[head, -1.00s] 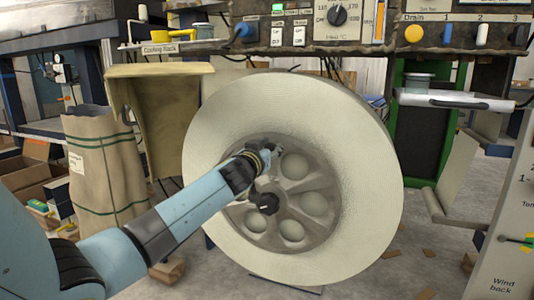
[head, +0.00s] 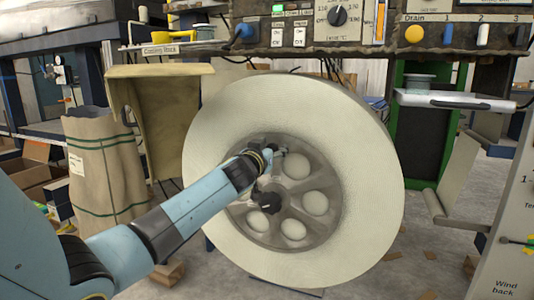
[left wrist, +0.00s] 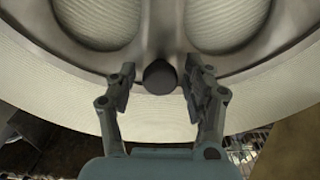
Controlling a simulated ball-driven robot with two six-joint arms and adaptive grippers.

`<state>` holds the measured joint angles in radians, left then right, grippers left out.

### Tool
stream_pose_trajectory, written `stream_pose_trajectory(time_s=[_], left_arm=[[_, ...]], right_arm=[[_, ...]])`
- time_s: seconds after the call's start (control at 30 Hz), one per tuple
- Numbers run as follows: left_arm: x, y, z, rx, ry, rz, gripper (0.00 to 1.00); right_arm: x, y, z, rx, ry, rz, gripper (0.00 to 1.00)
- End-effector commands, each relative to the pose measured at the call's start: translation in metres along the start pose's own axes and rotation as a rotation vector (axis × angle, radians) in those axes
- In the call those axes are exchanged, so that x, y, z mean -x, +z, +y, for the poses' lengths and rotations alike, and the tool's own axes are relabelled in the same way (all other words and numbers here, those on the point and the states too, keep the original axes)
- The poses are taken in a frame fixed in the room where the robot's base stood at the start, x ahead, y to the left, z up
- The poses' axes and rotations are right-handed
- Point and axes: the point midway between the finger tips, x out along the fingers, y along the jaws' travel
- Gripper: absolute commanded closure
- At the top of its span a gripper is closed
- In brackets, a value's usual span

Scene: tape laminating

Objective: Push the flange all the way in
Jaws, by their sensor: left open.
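The flange (head: 304,183) is a grey spoked disc with several round openings, set in the middle of a large upright cream roll (head: 366,170). A dark hub (head: 266,202) stands at its centre. My left gripper (head: 281,151) is at the flange's upper part, and my forearm hides the flange's left side. In the left wrist view my left gripper (left wrist: 161,82) is open, with its two fingers apart on either side of a dark round knob (left wrist: 160,77) near the flange face. I cannot tell whether the fingers touch the flange. My right gripper is not in view.
A control panel (head: 300,38) hangs above the roll. A paper sack (head: 103,165) and a tan curved chute (head: 160,115) stand at the left. A grey panel labelled "Wind back" (head: 505,250) is at the right. Scraps lie on the floor.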

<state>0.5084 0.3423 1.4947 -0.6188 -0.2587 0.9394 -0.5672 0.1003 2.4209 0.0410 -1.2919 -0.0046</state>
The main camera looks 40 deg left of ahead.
Motion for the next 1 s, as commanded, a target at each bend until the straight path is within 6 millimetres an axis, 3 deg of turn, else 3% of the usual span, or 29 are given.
stream_pose_trajectory(time_s=[0.5, 0.67, 1.0], left_arm=[[0.101, 0.002, 0.001, -0.001, 0.002, -0.003, 0.47], [0.113, 0.001, 0.001, -0.001, 0.002, -0.001, 0.47], [0.114, 0.001, 0.001, 0.000, 0.001, -0.001, 0.47]], right_arm=[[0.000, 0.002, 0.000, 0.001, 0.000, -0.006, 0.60], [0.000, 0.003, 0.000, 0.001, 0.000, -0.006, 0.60], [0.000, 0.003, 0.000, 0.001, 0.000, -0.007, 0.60]])
